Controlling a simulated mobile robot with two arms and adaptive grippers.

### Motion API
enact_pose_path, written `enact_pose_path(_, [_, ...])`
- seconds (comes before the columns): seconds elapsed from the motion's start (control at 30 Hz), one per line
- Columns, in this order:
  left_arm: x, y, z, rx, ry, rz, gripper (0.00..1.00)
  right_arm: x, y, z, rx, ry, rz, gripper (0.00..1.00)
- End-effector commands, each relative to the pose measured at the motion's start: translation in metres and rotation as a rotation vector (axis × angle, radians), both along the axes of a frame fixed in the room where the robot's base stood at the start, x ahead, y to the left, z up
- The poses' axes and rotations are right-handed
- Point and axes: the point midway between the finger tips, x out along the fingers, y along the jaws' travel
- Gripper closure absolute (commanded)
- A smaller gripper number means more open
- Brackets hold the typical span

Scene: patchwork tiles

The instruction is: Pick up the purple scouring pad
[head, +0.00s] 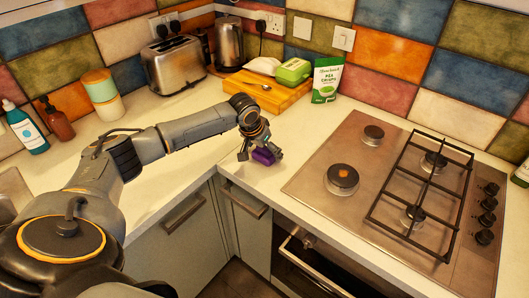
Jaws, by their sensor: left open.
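The purple scouring pad (263,157) lies on the white worktop close to the front edge, left of the hob. My left gripper (259,154) reaches down over it from the left, with its fingers open around or just beside the pad. The fingers hide part of the pad, and I cannot tell whether they touch it. My right gripper is not in view.
The gas hob (325,205) is right of the pad. Behind stand a wooden board (262,96) with a green box (293,71), a green pouch (326,80), a kettle (229,44) and a toaster (175,65). Bottles (57,122) stand far left.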

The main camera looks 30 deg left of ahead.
Motion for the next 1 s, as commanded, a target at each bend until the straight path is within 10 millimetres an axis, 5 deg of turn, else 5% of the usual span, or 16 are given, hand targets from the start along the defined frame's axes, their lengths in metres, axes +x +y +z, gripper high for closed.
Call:
enact_pose_path(0.23, [0.001, 0.0, -0.002, 0.001, -0.001, 0.0, 0.05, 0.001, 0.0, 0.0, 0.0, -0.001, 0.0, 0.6])
enact_pose_path(0.5, [0.001, 0.0, -0.002, 0.001, -0.001, 0.0, 0.6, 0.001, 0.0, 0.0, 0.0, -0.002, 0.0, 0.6])
enact_pose_path(1.0, [0.002, 0.0, 0.011, 0.0, -0.004, 0.0, 0.66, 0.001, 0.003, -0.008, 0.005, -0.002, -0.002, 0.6])
